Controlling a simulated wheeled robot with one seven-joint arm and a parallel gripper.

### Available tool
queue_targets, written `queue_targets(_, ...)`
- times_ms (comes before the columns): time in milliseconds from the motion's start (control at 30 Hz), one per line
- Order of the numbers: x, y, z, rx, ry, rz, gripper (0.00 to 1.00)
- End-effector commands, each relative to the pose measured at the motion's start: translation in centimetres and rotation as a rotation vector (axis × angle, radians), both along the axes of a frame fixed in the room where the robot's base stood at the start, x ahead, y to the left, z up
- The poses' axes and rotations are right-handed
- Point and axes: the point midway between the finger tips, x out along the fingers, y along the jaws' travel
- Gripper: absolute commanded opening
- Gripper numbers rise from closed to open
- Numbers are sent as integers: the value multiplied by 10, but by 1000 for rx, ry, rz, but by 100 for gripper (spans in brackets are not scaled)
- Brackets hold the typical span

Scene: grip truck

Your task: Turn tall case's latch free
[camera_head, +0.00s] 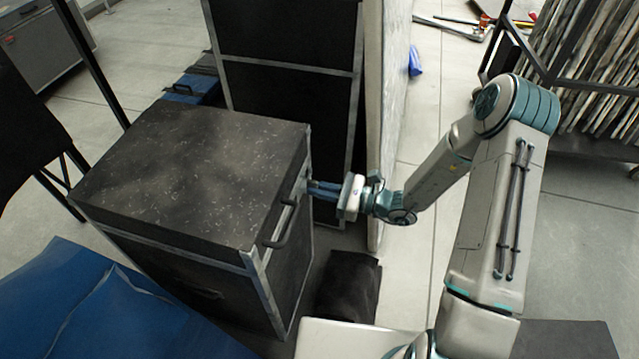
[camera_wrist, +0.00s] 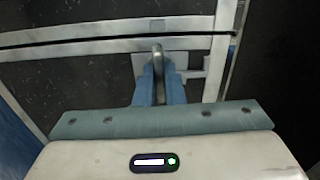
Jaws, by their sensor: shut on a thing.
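The black case (camera_head: 190,165) with metal edges stands at the centre left, its lid down. Its latch (camera_wrist: 158,55) is a small grey metal piece on a plate just below the lid seam, seen in the wrist view. My gripper (camera_head: 311,187) reaches the case's right side from the right. In the wrist view its two blue fingers (camera_wrist: 160,82) are shut on the latch, one on each side. The fingers hide the latch's lower part. In the head view the latch is too small to make out clearly.
A dark handle (camera_head: 280,225) sticks out of the same side, nearer the camera. A taller black case (camera_head: 285,45) stands behind, beside a pale upright panel (camera_head: 385,110). A black bag-like thing (camera_head: 347,287) lies on the floor below my gripper. Blue cloth (camera_head: 90,310) lies at front left.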

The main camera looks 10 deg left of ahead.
Motion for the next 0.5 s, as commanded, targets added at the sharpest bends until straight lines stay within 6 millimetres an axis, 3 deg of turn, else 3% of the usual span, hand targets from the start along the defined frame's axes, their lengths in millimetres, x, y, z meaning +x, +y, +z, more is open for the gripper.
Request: queue_targets(500,0,0,-1,7,61,1,0)
